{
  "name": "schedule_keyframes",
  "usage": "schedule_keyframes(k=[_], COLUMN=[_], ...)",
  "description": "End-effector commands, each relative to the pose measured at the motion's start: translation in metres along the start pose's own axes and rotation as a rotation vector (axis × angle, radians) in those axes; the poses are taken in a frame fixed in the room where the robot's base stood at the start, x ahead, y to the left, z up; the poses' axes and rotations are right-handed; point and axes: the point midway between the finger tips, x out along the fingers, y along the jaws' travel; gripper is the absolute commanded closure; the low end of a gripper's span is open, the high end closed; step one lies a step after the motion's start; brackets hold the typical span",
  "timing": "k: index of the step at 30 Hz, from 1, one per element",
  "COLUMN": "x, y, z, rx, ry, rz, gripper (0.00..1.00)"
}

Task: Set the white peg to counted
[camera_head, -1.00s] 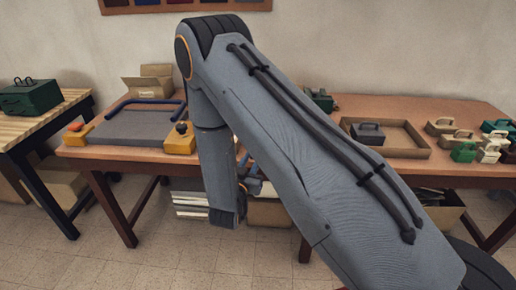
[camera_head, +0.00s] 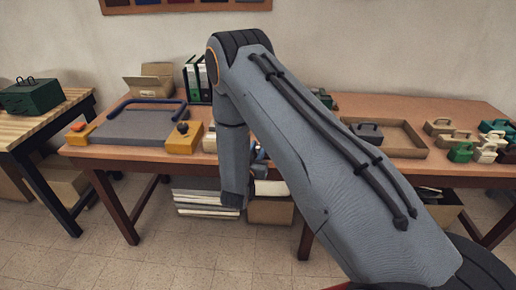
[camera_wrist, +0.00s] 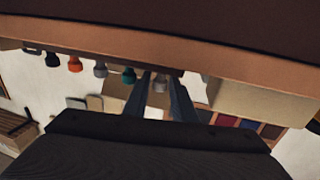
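In the wrist view, a whitish peg (camera_wrist: 160,84) shows between the two fingers of my gripper (camera_wrist: 162,88). It is the right end of a row of pegs along a brown wooden edge (camera_wrist: 170,62). A teal peg (camera_wrist: 128,76), a grey peg (camera_wrist: 100,69), a red peg (camera_wrist: 75,64) and dark pegs (camera_wrist: 52,59) stand to its left. My gripper is open, with one finger on each side of the whitish peg. I cannot tell whether either finger touches it.
A long wooden table (camera_head: 345,102) carries a grey board with a blue handle (camera_head: 135,125), yellow blocks (camera_head: 184,138), binders (camera_head: 203,78) and a wooden tray (camera_head: 408,150). Several handled blocks (camera_head: 460,150) crowd its right end. A box (camera_head: 270,210) and stacked papers (camera_head: 205,200) sit beneath.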

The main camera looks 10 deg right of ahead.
Motion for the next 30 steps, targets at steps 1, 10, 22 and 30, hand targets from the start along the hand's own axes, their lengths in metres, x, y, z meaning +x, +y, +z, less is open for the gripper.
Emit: schedule_keyframes(k=[1, 10, 22, 30], x=[0.000, 0.000, 0.039, 0.043], y=[0.000, 0.000, -0.008, -0.009], z=[0.000, 0.000, 0.003, 0.000], rx=[0.000, 0.000, 0.002, -0.001], ry=[0.000, 0.000, 0.000, -0.001], rz=[0.000, 0.000, 0.001, -0.001], gripper=[0.76, 1.00, 1.00, 1.00])
